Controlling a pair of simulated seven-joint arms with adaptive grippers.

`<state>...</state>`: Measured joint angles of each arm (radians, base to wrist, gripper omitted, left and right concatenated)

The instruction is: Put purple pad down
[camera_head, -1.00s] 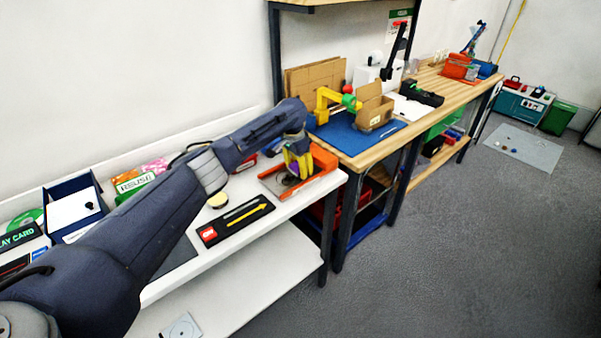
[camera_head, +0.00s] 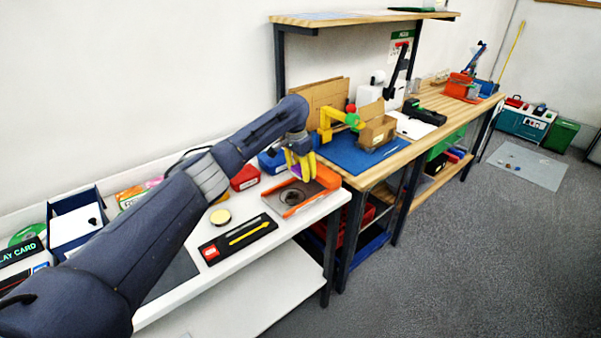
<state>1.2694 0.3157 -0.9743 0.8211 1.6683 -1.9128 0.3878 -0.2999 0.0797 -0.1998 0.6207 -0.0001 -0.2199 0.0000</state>
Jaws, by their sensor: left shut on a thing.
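My left gripper (camera_head: 300,170) has yellow fingers and hangs down over the orange-edged tray (camera_head: 318,189) at the right end of the white table. It is shut on the purple pad (camera_head: 296,171), of which only a small sliver shows between the fingers. The pad appears to be above the tray's floor, apart from it. A dark ring (camera_head: 292,197) lies on the tray's floor, below and just left of the fingers. My right gripper is not in view.
A black board with a yellow arrow (camera_head: 240,238) lies in front of the tray. A round cream disc (camera_head: 220,216), a red box (camera_head: 245,178) and a blue box (camera_head: 272,161) stand near. A wooden bench with a blue mat (camera_head: 355,158) adjoins on the right.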

